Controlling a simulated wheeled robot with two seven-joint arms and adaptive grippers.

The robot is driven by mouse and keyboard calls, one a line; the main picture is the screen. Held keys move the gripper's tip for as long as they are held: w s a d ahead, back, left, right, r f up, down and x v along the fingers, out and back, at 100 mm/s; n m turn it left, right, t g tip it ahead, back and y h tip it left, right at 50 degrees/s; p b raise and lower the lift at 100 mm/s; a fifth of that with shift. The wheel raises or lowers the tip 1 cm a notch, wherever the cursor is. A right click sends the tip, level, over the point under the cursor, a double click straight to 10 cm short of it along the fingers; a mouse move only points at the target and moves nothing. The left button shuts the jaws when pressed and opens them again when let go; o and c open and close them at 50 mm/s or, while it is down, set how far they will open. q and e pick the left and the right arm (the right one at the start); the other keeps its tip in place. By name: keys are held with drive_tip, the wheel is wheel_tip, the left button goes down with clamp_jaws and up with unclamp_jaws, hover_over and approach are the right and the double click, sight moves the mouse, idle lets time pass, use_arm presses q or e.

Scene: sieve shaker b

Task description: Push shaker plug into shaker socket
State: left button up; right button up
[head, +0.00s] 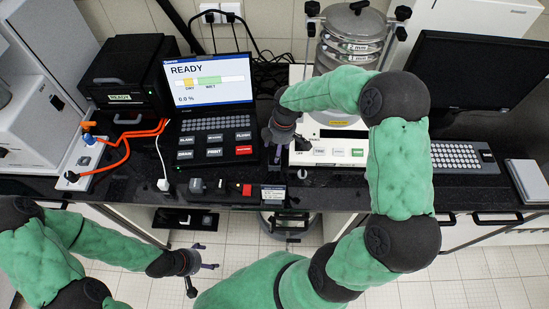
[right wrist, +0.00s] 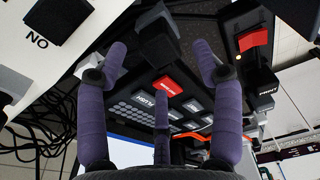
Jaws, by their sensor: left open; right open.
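The sieve shaker (head: 330,150), with a white base and a stack of metal sieves (head: 350,45), stands at the bench's middle right. A white plug (head: 163,184) on a white cord is at the bench's front left. A white power strip (head: 75,178) at the far left has a blue plug (head: 88,139) and orange cords at it. I cannot tell which plug or socket is the shaker's. My right gripper (head: 275,163) is open beside the shaker's left front; its purple fingers (right wrist: 160,100) show empty. My left gripper (head: 203,264) is open and empty in front of the bench, above the floor.
A laptop-like unit (head: 208,85) reading READY stands left of my right gripper. Small black, grey and red blocks (head: 222,187) line the bench's front edge. A monitor (head: 470,80) and keyboard (head: 460,157) are at the right. Tiled floor lies in front.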

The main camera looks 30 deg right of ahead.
sight(274, 155)
drive_tip(key=f, duration=0.5)
drive_tip(key=shift+w+a, duration=0.35)
drive_tip(key=c, duration=1)
